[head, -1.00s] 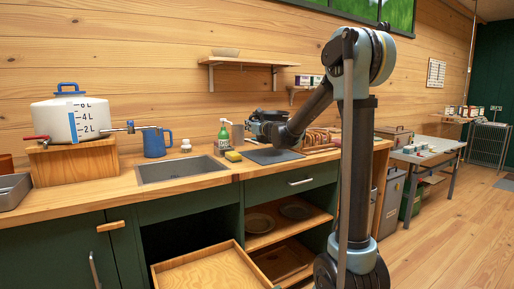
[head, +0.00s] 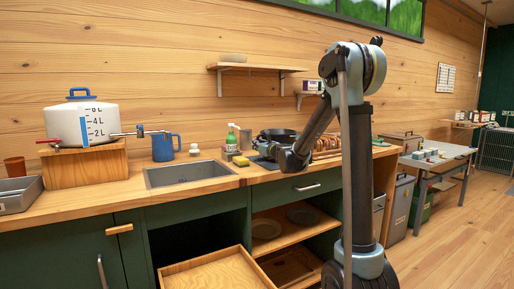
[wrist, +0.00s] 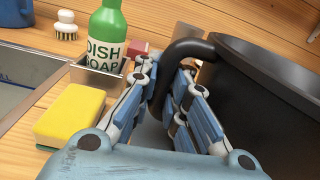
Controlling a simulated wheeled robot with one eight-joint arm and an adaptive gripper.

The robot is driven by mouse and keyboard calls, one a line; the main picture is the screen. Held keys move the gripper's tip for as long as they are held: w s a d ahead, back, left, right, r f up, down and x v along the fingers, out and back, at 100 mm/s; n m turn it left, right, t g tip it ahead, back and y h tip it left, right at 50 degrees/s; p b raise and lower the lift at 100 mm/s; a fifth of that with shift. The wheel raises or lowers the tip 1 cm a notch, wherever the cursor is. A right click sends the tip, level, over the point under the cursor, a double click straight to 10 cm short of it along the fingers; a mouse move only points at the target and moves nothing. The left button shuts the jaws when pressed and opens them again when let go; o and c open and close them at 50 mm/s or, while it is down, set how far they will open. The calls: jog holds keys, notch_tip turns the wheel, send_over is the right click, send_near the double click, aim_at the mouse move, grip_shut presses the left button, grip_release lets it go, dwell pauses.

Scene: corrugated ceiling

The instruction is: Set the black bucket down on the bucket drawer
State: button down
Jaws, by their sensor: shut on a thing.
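The black bucket (head: 277,134) is above the worktop behind the sink's right side in the head view, with the end of my arm in front of it. In the wrist view its dark wall (wrist: 265,95) fills the right side. Its curved black handle (wrist: 185,50) passes between the fingers of my gripper (wrist: 168,85), which is shut on it. Whether the bucket touches the worktop is unclear. An open wooden drawer (head: 212,285), low in the green cabinet, appears to be the bucket drawer. Its visible floor is empty, and its front is cut off by the picture's edge.
A green soap bottle (head: 231,137) and yellow sponge (head: 241,161) stand beside my gripper, close to the bucket. The sink (head: 190,174) lies to their left. The worktop's front edge overhangs the drawer.

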jog(key=c, duration=1.6)
grip_release()
jog(key=shift+o, duration=0.2)
jog(key=shift+s, duration=0.1)
